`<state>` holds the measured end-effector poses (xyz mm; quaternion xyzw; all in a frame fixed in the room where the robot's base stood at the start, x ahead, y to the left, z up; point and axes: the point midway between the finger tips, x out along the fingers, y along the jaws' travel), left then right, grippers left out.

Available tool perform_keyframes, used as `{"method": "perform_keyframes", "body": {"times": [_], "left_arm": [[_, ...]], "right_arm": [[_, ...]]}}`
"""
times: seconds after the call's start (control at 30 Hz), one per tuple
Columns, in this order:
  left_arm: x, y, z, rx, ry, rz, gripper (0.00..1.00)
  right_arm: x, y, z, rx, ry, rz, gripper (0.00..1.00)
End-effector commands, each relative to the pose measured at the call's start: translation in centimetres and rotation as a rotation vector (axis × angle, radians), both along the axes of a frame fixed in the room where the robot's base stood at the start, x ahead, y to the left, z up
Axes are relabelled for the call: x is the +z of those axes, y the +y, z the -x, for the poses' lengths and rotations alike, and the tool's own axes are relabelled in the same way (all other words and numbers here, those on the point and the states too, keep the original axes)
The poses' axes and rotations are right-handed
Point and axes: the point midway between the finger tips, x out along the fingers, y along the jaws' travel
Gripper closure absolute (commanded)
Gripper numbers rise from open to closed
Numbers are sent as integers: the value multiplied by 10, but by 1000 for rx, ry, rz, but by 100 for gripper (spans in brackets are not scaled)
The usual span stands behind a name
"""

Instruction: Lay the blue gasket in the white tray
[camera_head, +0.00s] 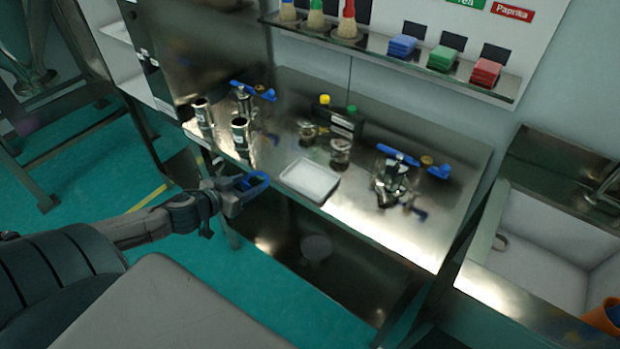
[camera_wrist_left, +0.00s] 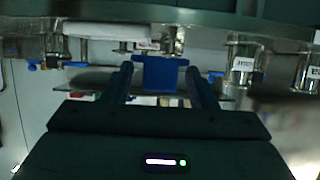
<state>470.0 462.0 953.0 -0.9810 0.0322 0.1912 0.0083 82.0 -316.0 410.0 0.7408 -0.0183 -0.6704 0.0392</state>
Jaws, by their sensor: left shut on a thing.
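The blue gasket (camera_head: 253,181) is held by my left gripper (camera_head: 236,192), just left of the white tray and near the table's front edge. In the left wrist view the gasket (camera_wrist_left: 160,73) sits between the two fingers of my left gripper (camera_wrist_left: 162,85), which are shut on it. The white tray (camera_head: 310,180) lies on the metal table and looks empty. It also shows in the left wrist view (camera_wrist_left: 108,30) as a pale flat shape. The gasket and tray look apart. My right gripper is not in view.
The metal table (camera_head: 400,225) bears metal cylinders (camera_head: 240,132), glass jars (camera_head: 340,152), a dark box with yellow and green caps (camera_head: 341,122), and a metal assembly with a blue handle (camera_head: 392,180). A sink (camera_head: 545,240) stands at right. A wall shelf (camera_head: 400,62) hangs above.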

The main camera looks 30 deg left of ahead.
Motion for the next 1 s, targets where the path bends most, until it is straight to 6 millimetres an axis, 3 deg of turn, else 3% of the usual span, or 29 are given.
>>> {"method": "perform_keyframes", "body": {"times": [0.23, 0.63, 1.0], "left_arm": [[3, 7, -10, -12, 4, 6, 69], [-4, -29, -47, -15, 2, 11, 69], [-1, -65, -85, -12, 4, 16, 69]], "right_arm": [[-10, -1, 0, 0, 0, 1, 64], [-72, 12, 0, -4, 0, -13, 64], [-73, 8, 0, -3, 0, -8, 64]]}}
